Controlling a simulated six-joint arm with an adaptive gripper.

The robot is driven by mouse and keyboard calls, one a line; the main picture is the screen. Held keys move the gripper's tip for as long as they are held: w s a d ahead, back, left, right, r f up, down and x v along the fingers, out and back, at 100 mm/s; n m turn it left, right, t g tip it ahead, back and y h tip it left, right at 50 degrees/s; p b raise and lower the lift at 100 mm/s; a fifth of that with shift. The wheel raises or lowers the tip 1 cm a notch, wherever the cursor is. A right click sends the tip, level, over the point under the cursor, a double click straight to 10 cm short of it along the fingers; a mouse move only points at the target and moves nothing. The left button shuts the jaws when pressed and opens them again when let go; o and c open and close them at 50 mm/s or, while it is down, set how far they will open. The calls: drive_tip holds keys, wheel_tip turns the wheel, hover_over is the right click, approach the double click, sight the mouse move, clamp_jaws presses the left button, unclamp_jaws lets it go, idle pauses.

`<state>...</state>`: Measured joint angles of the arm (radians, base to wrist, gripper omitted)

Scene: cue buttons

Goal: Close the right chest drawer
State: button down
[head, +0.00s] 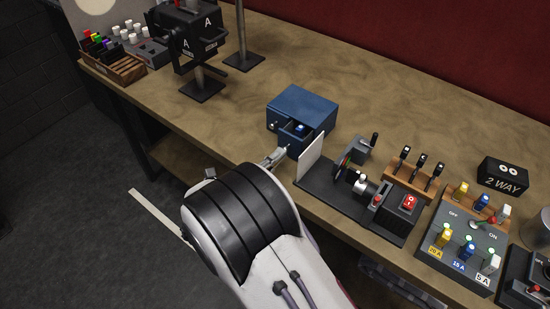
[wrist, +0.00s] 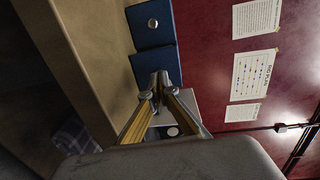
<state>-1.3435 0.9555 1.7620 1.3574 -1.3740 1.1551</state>
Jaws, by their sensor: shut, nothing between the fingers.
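A small blue chest (head: 310,103) stands near the front edge of the workbench. Its right drawer (head: 293,134) is pulled out part way, and a small blue object (head: 300,127) lies inside. The left drawer front (wrist: 150,28), with a round pale knob, appears flush in the wrist view. My gripper (head: 280,151) is shut and empty, just in front of the right drawer. In the wrist view my fingertips (wrist: 157,80) overlap the right drawer's blue front (wrist: 153,62) and hide its knob. I cannot tell whether they touch it.
A white upright panel (head: 311,157) on a black machine base (head: 328,190) stands close to the right of the drawer. A switch box (head: 460,246) is farther right. The bench (head: 235,112) left of the chest is clear up to a black stand (head: 201,90).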

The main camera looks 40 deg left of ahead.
sight(286, 148)
drive_tip(key=shift+w, duration=0.1)
drive_tip(key=shift+w, duration=2.75)
drive_tip(key=shift+r, duration=0.1)
drive_tip(key=s+r, duration=0.1)
drive_tip(key=s, duration=1.3)
drive_tip(key=shift+d, duration=0.35)
drive_tip(key=shift+s, duration=0.1)
